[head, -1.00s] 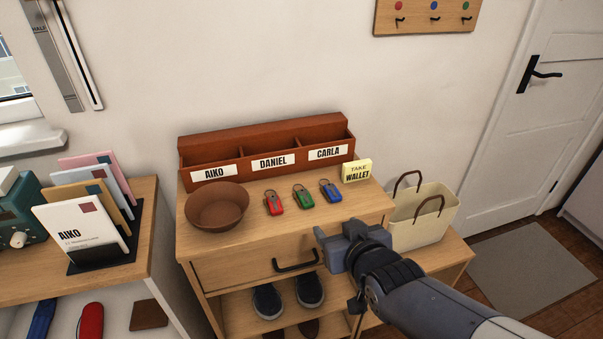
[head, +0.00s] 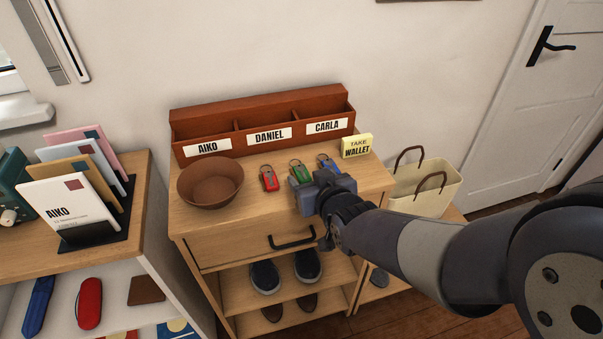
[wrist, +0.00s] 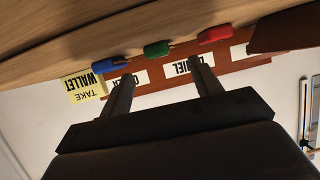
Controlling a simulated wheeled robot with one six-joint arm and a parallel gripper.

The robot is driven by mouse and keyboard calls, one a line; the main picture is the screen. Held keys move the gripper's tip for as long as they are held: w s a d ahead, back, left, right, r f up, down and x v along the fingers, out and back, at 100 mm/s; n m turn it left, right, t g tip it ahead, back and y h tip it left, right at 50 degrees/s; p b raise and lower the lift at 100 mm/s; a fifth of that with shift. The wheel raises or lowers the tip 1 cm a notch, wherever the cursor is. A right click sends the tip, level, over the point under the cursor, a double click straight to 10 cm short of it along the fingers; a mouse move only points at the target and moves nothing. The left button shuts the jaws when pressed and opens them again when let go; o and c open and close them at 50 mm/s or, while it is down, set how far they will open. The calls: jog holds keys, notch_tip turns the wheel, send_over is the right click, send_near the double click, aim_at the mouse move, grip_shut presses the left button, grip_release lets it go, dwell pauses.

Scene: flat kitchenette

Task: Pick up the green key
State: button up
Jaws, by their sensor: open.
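The green key (head: 297,171) lies on the wooden cabinet top between the red key (head: 268,179) and the blue key (head: 326,163). My gripper partly hides the green key in the head view. In the wrist view, which is upside down, the green key (wrist: 157,50) shows between the red key (wrist: 215,34) and the blue key (wrist: 121,42). My gripper (head: 300,190) is at the near side of the green key. Its two fingers (wrist: 164,86) are apart with nothing between them, and the green key lies beyond their tips.
A brown bowl (head: 210,184) stands left of the keys. A labelled organizer (head: 260,118) stands behind them, with a yellow wallet note (head: 357,146) at the right. A drawer handle (head: 292,240) juts out below. A cream bag (head: 424,188) stands at the right.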

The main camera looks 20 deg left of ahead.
aim_at(300, 172)
jog(key=shift+s+x, duration=0.2)
jog(key=shift+x, duration=1.95)
jog(key=shift+a+f, duration=0.15)
jog(key=shift+f, duration=0.05)
jog(key=c, duration=1.1)
